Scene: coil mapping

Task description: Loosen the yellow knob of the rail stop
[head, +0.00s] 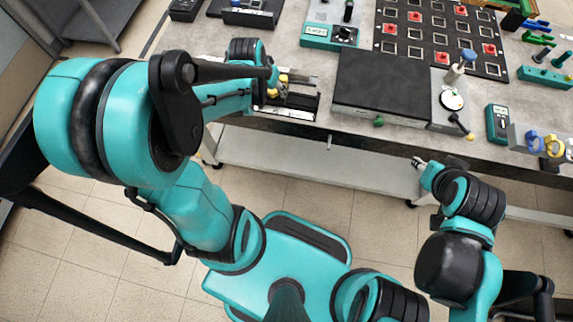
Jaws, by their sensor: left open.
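The rail stop's yellow knob (272,92) shows as a small yellow patch on a dark rail fixture (292,104) near the table's front edge, left of centre. My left gripper (275,78) is right beside it and partly covers the fixture. The gripper is open. I cannot tell whether its fingers touch the knob, and the rest of the rail stop is hidden or too small to make out. My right gripper (418,163) hangs in front of the table's edge at right, away from the fixture. Its fingers are too small to read.
A black-topped box (383,80) with a green knob stands just right of the fixture. Behind are a teal meter box (330,36) and a black grid board (428,42) with red blocks. A grey dial stand (450,98) is farther right. Floor is open before the table.

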